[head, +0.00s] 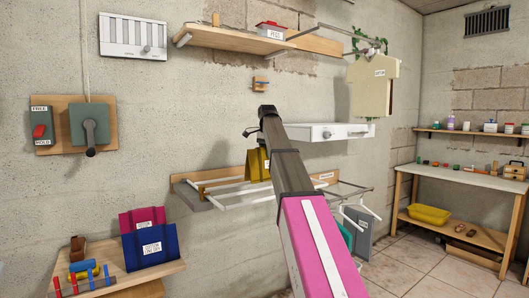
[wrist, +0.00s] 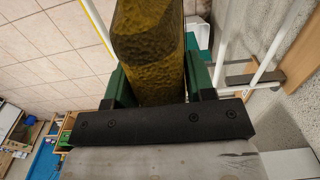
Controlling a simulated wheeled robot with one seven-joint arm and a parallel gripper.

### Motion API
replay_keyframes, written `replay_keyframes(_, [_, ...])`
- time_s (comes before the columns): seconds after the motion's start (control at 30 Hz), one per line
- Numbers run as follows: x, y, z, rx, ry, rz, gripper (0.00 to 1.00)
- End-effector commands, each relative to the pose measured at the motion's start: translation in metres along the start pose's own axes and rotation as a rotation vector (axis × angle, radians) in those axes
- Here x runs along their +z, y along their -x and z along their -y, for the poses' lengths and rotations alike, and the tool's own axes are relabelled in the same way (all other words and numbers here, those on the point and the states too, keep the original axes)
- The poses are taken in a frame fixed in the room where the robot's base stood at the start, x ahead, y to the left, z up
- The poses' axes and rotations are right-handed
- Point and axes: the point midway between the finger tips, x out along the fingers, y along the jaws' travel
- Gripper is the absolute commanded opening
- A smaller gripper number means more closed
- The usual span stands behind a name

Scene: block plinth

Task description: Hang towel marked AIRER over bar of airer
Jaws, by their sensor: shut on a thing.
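A mustard-yellow towel (head: 254,167) hangs at the left of my arm in the head view, with a small white label partly hidden by the arm. The wall airer (head: 224,200) has a wooden back board and pale bars, and sits just below and around the towel. In the wrist view my gripper (wrist: 150,80) is shut on the towel (wrist: 150,45), between its green fingers. Airer bars (wrist: 268,42) show on both sides of the towel there. My arm hides the gripper and the middle of the airer in the head view. Whether towel and bar touch, I cannot tell.
A white wall unit (head: 330,131) juts out above the airer at right. A shirt (head: 375,88) hangs farther right. A shelf (head: 240,42) with a red-lidded pegs box is above. Grey and green things stand below the airer.

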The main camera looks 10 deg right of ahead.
Motion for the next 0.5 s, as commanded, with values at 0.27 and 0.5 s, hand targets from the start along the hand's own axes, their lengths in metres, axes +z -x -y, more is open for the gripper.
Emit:
replay_keyframes(0.27, [0.0, 0.0002, 0.0, 0.0, 0.0, 0.0, 0.16])
replay_keyframes(0.5, [0.0006, -0.0036, -0.0003, 0.001, 0.0, 0.0, 0.16])
